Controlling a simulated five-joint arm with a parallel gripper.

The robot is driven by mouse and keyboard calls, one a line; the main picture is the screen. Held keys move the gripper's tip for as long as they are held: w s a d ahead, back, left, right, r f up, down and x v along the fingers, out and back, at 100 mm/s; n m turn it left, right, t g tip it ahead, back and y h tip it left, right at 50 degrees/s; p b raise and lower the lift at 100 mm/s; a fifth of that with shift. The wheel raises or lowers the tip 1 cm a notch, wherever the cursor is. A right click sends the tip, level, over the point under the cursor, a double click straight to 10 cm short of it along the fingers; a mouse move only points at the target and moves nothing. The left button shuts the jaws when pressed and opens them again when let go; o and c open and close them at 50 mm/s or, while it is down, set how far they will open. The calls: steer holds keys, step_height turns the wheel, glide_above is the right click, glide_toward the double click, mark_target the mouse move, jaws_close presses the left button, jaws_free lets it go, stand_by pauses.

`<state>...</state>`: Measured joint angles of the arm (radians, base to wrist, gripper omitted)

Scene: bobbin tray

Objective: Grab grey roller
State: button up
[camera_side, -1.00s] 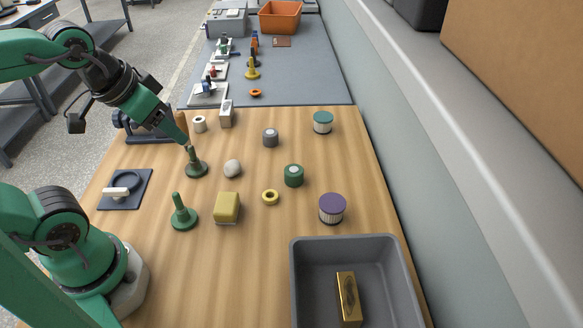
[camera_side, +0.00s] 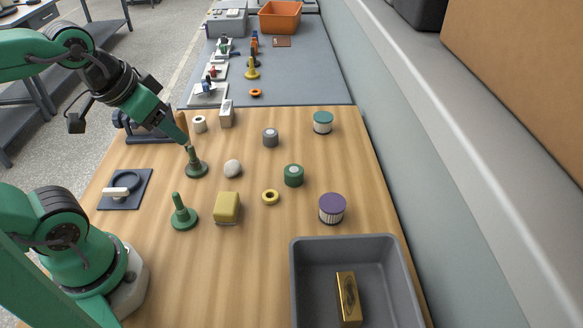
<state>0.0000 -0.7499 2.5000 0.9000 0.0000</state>
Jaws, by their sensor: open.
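A small grey roller (camera_side: 270,137) stands upright on the wooden table, right of and slightly beyond my gripper. My gripper (camera_side: 186,145) is at the upper left of the table, pointing down and to the right. Its tip is right by the top of a dark green pawn-shaped piece (camera_side: 196,167); I cannot tell if they touch. The jaws are open, though the gap between them is hard to see from here. The grey roller is fully visible and apart from the gripper.
Near the roller are a round stone (camera_side: 232,168), a green roller (camera_side: 293,175) and a white roller (camera_side: 199,124). A yellow block (camera_side: 227,207), yellow ring (camera_side: 270,197), purple-topped roller (camera_side: 332,208) and teal-topped roller (camera_side: 322,122) stand around. A grey bin (camera_side: 300,262) holds a gold bar.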

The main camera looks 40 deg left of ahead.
steer(key=o, duration=0.3)
steer(key=shift+o, duration=0.2)
steer(key=shift+w, duration=0.1)
steer(key=m+g, duration=0.3)
steer(key=g, duration=0.2)
glide_above(270, 132)
steer(key=f, duration=1.5)
steer(key=shift+s+d+f, duration=0.2)
steer(key=shift+w+a+f+m+g, duration=0.15)
steer(key=shift+w+f+m+g, duration=0.15)
steer(key=shift+f, duration=0.25)
steer(key=shift+s+a+f, duration=0.1)
steer(key=shift+s+f, duration=0.05)
steer(key=shift+f, duration=3.75)
